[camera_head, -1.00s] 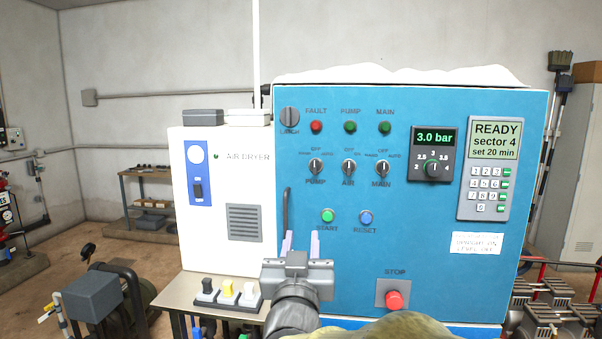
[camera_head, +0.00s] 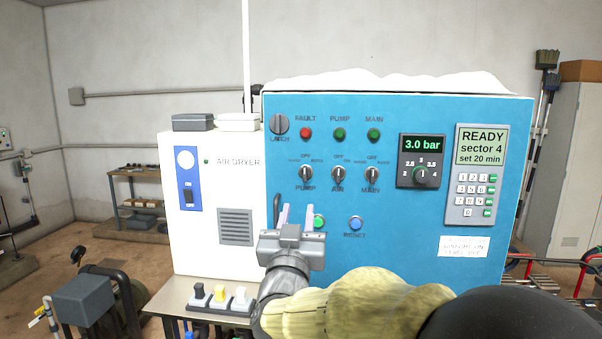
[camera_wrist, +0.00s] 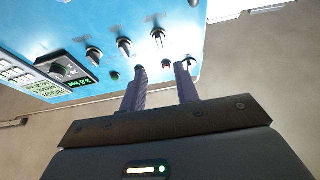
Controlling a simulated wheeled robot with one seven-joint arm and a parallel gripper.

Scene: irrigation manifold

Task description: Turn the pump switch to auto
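The pump switch (camera_head: 305,175) is a small dark and light rotary knob at the left of a row of three on the blue panel (camera_head: 390,250). Its handle looks roughly upright, toward the OFF mark, with AUTO at the upper right. It also shows in the wrist view (camera_wrist: 158,38). My gripper (camera_head: 296,214) is below the pump switch, its two pale fingers apart and pointing up at the panel. The wrist view shows the fingers (camera_wrist: 160,68) open with nothing between them. The fingers are apart from the switch.
The air switch (camera_head: 338,175) and main switch (camera_head: 372,175) sit close to the right. The green start button (camera_head: 319,221) is partly behind my gripper, with the blue reset button (camera_head: 356,223) beside it. A dark vertical handle (camera_head: 277,208) stands left of the fingers.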

